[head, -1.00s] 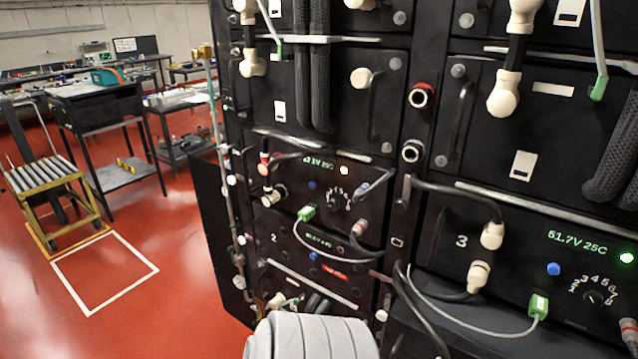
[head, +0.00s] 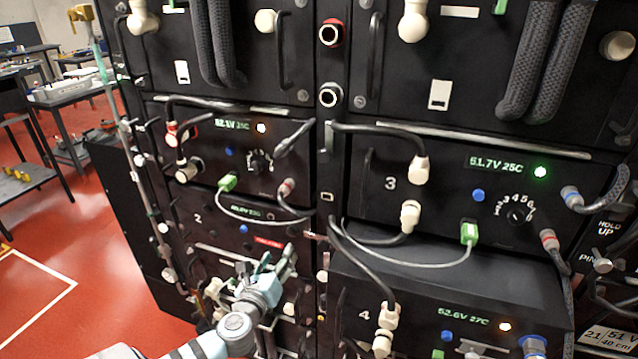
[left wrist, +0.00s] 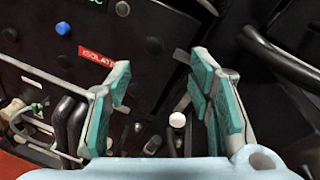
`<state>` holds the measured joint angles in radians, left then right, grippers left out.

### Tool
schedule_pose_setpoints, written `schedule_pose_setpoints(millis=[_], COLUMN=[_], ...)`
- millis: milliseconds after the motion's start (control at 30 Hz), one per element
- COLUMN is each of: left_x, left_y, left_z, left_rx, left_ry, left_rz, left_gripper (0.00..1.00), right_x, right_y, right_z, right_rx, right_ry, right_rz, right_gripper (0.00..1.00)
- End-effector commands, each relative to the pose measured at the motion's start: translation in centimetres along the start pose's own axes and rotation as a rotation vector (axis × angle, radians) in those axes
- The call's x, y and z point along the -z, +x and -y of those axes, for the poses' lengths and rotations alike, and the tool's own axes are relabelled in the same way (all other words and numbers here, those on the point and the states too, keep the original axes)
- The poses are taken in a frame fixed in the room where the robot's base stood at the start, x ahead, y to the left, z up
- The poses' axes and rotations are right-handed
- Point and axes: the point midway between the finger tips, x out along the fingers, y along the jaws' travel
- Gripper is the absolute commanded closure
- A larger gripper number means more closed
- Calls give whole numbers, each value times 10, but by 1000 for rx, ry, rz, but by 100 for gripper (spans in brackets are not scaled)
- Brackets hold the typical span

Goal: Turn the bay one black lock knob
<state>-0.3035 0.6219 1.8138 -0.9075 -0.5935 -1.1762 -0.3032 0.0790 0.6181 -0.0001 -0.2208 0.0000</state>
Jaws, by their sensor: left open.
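The unit above the panel marked 2 shows a green 52.1V readout (head: 232,124). On it is a small black dial knob (head: 260,164) with white numbers around it. I cannot make out a separate lock knob or a bay number one label. My left gripper (head: 268,270) is open and empty in front of the lower part of the unit marked 2 (head: 197,218), below and apart from the dial knob. In the left wrist view the green-padded fingers (left wrist: 160,88) are spread, with a white round knob (left wrist: 177,120) showing between them, farther back.
A red label (left wrist: 97,57) and blue button (left wrist: 63,27) are on the panel ahead. Green plugs (head: 228,182) and looping cables cross the rack front. Unit 3 (head: 390,183) and unit 4 (head: 364,315) are to the right. Red floor (head: 95,290) is free at left.

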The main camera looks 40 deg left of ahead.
Motion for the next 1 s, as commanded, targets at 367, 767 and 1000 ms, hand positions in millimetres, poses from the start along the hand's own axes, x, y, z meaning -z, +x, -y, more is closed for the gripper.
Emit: schedule_pose_setpoints(millis=[367, 767, 1000], left_x=[-150, -190, -196], left_y=[-44, 46, 66], left_z=[138, 175, 183], left_rx=[248, 249, 251], left_ry=[572, 563, 566], left_rz=[504, 498, 495], left_gripper=[52, 52, 52], right_x=[0, 4, 4], right_y=[20, -1, -3], right_z=[0, -2, -2], right_rx=[-3, -3, -2], right_ry=[-1, -1, -1], right_rz=[-4, -7, -7], right_gripper=[100, 100, 100])
